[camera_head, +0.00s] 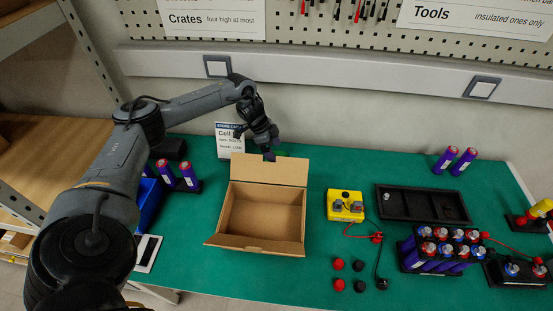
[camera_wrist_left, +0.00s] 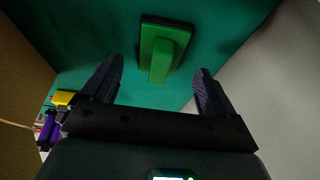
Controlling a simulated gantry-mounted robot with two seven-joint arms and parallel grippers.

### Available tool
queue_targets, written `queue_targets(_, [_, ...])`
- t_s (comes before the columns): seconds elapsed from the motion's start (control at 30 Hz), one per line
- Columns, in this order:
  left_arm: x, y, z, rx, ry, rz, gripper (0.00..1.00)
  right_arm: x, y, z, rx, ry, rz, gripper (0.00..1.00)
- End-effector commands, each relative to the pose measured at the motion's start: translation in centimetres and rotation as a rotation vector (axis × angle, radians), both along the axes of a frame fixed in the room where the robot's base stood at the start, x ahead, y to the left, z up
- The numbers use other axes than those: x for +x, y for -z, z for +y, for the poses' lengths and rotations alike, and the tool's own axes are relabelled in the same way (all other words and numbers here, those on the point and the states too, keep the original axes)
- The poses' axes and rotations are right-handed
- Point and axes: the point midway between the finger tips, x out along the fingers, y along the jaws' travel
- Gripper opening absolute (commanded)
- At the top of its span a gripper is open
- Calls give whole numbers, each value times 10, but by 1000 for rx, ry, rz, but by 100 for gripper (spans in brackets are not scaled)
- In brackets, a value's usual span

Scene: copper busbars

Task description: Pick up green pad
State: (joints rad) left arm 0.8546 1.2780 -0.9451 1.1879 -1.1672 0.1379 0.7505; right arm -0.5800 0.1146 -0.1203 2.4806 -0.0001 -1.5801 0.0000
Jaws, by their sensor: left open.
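The green pad (camera_wrist_left: 162,50) lies on the green mat in the left wrist view. It has a dark base plate and a raised green grip on top. My left gripper (camera_wrist_left: 159,65) is open, its two fingers on either side of the pad in the picture, with nothing between them that I can see touching. In the head view, my left gripper (camera_head: 268,152) hangs behind the open cardboard box (camera_head: 225,237), and the pad is mostly hidden by the gripper and the box's lid. My right gripper is not in view.
The box's raised back flap (camera_head: 268,170) stands just in front of the left gripper. A small sign (camera_head: 229,142) stands to its left, and the wall is close behind. A yellow device (camera_head: 345,207), a black tray (camera_head: 420,205) and several cells are to the right.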

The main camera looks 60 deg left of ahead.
Motion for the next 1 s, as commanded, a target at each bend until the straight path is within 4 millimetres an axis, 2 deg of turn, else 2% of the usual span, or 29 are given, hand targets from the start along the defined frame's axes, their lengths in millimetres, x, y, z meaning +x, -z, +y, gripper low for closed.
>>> queue_targets(0.03, [2,10,-3,-1,2,1,88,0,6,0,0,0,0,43])
queue_targets(0.17, [7,22,-6,0,-1,0,88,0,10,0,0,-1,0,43])
queue_targets(0.47, [8,24,-7,1,0,1,87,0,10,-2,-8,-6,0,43])
queue_targets(0.83, [7,24,-6,0,-1,1,30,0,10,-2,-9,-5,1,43])
queue_targets(1.0, [8,24,-6,0,-1,1,28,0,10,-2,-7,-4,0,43])
